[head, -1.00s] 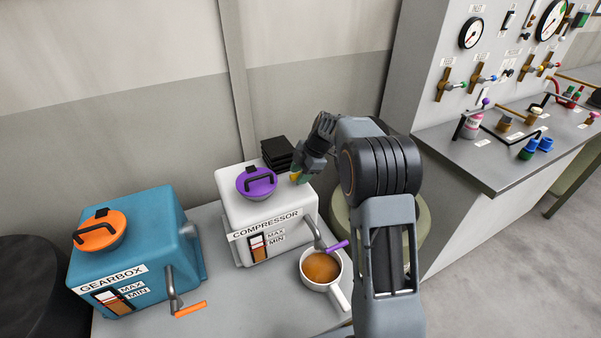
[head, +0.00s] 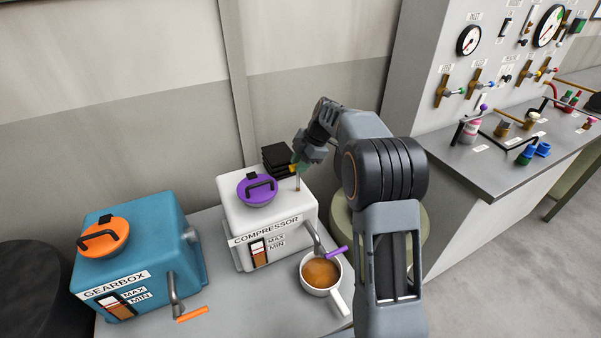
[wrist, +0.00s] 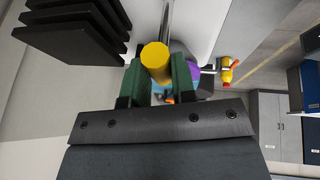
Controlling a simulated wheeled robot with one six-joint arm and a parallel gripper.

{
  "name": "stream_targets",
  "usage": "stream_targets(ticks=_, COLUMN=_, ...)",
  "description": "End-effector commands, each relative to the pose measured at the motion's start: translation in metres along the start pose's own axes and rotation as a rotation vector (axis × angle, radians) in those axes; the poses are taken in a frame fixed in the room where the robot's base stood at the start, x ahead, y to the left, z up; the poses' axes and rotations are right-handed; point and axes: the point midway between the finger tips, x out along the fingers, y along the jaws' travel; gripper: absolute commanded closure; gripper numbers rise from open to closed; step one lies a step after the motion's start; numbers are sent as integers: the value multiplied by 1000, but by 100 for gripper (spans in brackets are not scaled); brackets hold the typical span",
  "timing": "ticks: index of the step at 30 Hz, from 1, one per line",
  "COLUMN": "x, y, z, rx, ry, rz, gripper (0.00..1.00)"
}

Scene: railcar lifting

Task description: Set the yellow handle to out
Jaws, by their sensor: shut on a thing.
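The yellow handle (wrist: 155,54) is a round knob between the green finger pads of my gripper (wrist: 158,80) in the wrist view. In the head view only a small part of the yellow handle (head: 292,168) shows beside my gripper (head: 298,166). My gripper is shut on it. A thin metal rod (head: 298,184) stands upright below the fingers, over the top right rear of the white compressor box (head: 288,214). The knob sits above the box top, with the rod showing between them.
A purple lid (head: 257,190) is on the compressor box, with black slabs (head: 277,156) behind it. A pan of brown liquid (head: 321,272) is in front, below a purple-handled spout (head: 333,252). The blue gearbox (head: 140,250) stands left. A gauge panel (head: 500,60) is at right.

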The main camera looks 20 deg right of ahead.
Motion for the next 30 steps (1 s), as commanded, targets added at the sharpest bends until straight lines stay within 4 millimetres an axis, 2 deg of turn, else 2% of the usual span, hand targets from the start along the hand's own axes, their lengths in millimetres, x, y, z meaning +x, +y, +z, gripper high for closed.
stream_targets(ticks=1, x=-13, y=4, z=-5, rx=-1, ry=-1, rz=4, gripper=100)
stream_targets(ticks=4, x=-24, y=6, z=-10, rx=0, ry=-1, rz=3, gripper=100)
stream_targets(ticks=15, x=-30, y=7, z=-12, rx=-1, ry=-1, rz=6, gripper=100)
stream_targets(ticks=16, x=-30, y=7, z=-12, rx=-1, ry=-1, rz=7, gripper=75)
stream_targets(ticks=24, x=-28, y=6, z=-12, rx=-1, ry=-1, rz=3, gripper=49)
stream_targets(ticks=30, x=-28, y=6, z=-11, rx=0, ry=0, rz=1, gripper=49)
